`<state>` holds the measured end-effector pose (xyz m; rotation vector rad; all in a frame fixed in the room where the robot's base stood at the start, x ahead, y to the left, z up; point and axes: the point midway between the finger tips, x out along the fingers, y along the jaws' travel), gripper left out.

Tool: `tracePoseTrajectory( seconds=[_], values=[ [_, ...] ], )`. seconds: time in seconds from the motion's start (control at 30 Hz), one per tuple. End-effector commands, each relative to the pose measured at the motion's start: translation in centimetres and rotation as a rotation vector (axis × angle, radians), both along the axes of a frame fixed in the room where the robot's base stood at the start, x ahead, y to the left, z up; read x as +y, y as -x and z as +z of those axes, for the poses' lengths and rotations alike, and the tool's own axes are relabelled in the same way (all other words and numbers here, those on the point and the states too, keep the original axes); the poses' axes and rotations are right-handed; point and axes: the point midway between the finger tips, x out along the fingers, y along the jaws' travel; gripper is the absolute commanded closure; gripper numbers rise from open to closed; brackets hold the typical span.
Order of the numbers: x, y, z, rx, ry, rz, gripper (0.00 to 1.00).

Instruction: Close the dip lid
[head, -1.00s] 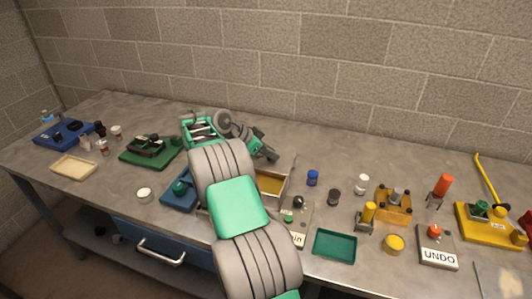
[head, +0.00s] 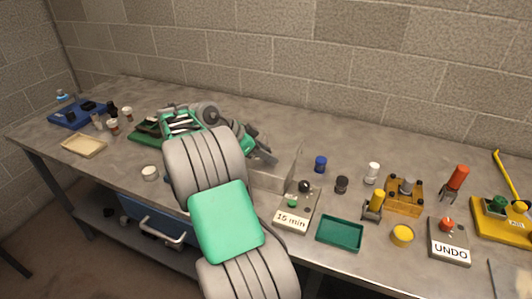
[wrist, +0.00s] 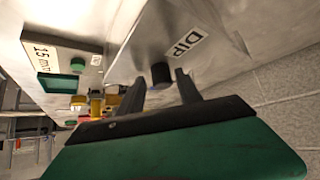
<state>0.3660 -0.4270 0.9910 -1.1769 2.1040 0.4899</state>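The grey dip box (head: 272,181) stands on the bench right of my forearm in the head view. Its yellow inside does not show now. In the wrist view its grey lid (wrist: 215,60) carries a DIP label (wrist: 187,42) and a dark round knob (wrist: 161,75). My gripper (wrist: 160,84) is open, with its two dark fingers on either side of the knob and small gaps showing. In the head view my gripper (head: 262,156) is over the box, partly blended with it. I cannot tell whether the lid sits fully flat on the rim.
The 15 min timer (head: 293,217) and a green tray (head: 340,232) stand right of the box. A blue-capped jar (head: 320,164) and a dark jar (head: 341,185) are close by. The brick wall (head: 330,60) rises behind the bench.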

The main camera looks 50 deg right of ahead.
Motion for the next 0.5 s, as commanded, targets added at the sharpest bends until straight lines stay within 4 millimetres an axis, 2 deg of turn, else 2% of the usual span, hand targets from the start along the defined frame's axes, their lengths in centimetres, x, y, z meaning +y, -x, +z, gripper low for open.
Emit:
tracePoseTrajectory(
  seconds=[0.3,0.5],
  values=[
    [0.2,-0.2,0.2,-0.001,0.002,0.004,0.54],
    [2.1,-1.5,2.7,-0.004,0.003,0.005,0.54]
  ],
)
